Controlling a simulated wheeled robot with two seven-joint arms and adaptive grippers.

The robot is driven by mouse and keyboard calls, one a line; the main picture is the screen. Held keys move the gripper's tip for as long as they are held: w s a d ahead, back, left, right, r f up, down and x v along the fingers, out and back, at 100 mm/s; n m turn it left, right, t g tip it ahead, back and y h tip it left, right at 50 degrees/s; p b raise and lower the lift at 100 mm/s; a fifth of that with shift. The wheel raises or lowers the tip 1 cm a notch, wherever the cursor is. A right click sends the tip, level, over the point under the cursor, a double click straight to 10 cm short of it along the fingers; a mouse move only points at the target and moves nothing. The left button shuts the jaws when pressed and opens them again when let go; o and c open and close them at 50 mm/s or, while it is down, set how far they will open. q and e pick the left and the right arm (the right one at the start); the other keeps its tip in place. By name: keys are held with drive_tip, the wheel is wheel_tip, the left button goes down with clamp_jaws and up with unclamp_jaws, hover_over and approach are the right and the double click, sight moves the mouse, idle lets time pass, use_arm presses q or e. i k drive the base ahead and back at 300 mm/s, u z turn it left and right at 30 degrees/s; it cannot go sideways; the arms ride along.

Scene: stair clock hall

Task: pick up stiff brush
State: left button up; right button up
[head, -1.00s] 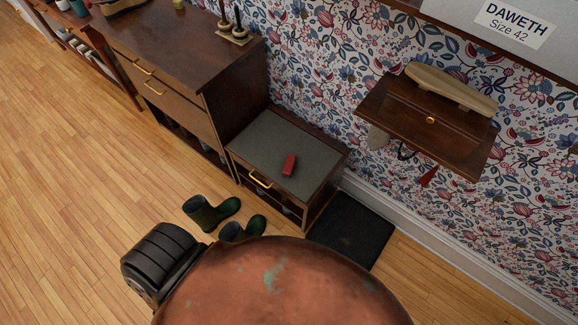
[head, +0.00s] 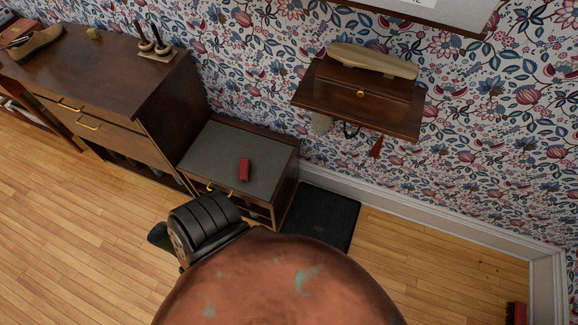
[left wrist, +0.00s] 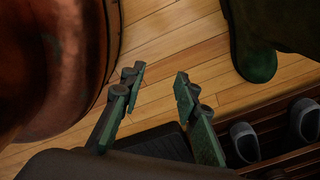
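A small red block-like object (head: 244,169) lies on the grey top of the low bench (head: 215,150); I cannot tell whether it is the stiff brush. Another red object with a dark part (head: 516,313) stands by the skirting at the lower right, partly cut off, and looks brush-like. My left gripper (left wrist: 160,75) shows in the left wrist view, with its two green fingers apart and nothing between them. It is over the floor near a dark green boot (left wrist: 255,50). My right gripper is in no view.
A wooden cabinet (head: 140,90) stands left of the bench. A wall shelf (head: 350,100) carries a pale wooden piece and has things hanging below. A dark mat (head: 322,215) lies beside the bench. Grey shoes (left wrist: 245,140) sit low in the left wrist view.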

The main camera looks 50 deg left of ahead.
sight(244, 164)
drive_tip(key=z, duration=0.5)
drive_tip(key=k, duration=2.35)
drive_tip(key=u, duration=0.6)
drive_tip(key=i, duration=1)
